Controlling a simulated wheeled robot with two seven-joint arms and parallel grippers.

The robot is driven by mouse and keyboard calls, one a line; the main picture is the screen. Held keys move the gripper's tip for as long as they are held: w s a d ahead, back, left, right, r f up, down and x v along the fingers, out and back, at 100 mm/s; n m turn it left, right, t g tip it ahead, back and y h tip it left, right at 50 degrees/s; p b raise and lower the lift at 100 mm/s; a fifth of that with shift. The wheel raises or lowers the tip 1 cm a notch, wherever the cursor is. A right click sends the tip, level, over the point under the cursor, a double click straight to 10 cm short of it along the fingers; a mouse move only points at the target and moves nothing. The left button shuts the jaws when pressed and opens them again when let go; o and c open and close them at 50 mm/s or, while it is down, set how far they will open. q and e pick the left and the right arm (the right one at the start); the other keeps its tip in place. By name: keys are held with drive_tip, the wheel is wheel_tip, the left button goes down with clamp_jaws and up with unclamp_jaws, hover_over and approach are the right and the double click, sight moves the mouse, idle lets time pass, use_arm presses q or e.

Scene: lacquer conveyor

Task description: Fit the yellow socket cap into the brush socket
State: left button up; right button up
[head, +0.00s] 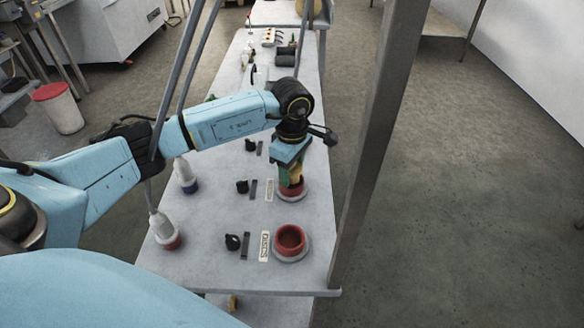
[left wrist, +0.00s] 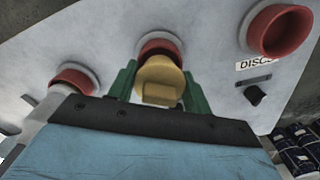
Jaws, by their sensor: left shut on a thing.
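My left gripper (head: 292,184) is shut on the yellow socket cap, which shows best between its green fingers in the left wrist view (left wrist: 160,82). In the head view the gripper points down over the middle red-rimmed socket (head: 291,194). In the left wrist view the cap overlaps this socket (left wrist: 160,44) and hides part of its opening. I cannot tell whether the cap touches the rim. The label (head: 269,190) beside that socket is too small to read. My right gripper is not in view.
A front red socket (head: 291,240), marked DISCS, is empty. Black knobs (head: 233,242) and slotted plates stand left of the sockets. A grey post (head: 372,150) rises close on the right.

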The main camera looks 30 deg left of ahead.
use_arm(q)
drive_tip(key=shift+f+b, duration=0.45)
drive_tip(key=shift+f, duration=0.15)
drive_tip(key=o, duration=1)
drive_tip(key=shift+o, duration=0.2)
drive_tip(key=shift+r, duration=0.1)
wheel_tip(320, 180, up, 13)
drive_tip(key=shift+r+p, duration=0.15)
drive_tip(key=shift+p, duration=0.15)
